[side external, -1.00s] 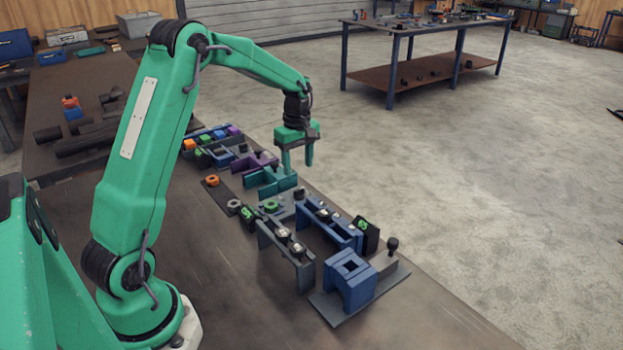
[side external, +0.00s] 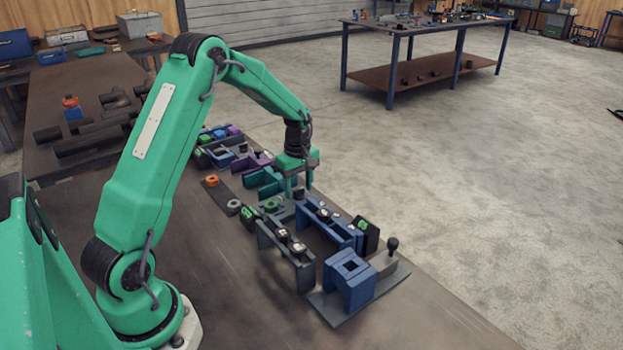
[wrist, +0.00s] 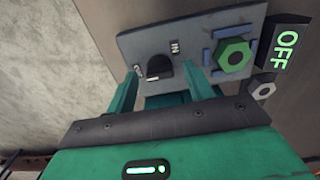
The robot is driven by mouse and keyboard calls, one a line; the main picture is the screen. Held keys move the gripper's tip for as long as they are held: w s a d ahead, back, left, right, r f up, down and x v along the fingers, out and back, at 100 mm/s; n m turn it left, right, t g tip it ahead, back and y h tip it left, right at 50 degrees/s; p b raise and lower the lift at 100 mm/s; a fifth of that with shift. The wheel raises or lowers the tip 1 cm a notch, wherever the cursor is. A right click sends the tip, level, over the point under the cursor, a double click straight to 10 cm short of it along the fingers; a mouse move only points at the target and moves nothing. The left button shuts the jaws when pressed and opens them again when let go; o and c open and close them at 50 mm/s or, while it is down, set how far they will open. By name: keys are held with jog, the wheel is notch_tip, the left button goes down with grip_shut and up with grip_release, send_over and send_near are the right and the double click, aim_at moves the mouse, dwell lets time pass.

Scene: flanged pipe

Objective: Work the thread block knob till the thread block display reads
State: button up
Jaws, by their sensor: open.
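The thread block (wrist: 195,38) is a grey plate with a black knob (wrist: 158,66), a green hex nut in blue corner brackets (wrist: 234,55) and small white marks around the knob. Its black display (wrist: 287,42) reads OFF in green letters. In the wrist view my gripper (wrist: 160,76) is open, with one green finger on each side of the knob; I cannot tell whether they touch it. In the side view my gripper (side external: 299,193) is low over the block, which its fingers partly hide. The green nut (side external: 271,206) shows beside it.
Blue frames (side external: 330,222), a grey frame (side external: 285,240) and a blue block (side external: 348,282) stand close in front. Teal (side external: 265,180) and purple brackets stand behind. An orange nut (side external: 212,181) lies on a dark strip to the left.

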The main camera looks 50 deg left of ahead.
jog(key=shift+c, duration=0.4)
jog(key=c, duration=0.9)
jog(key=shift+m, duration=0.4)
jog(key=m, duration=1.2)
jog(key=shift+r+m, duration=0.1)
jog(key=shift+m, duration=0.2)
jog(key=o, duration=1)
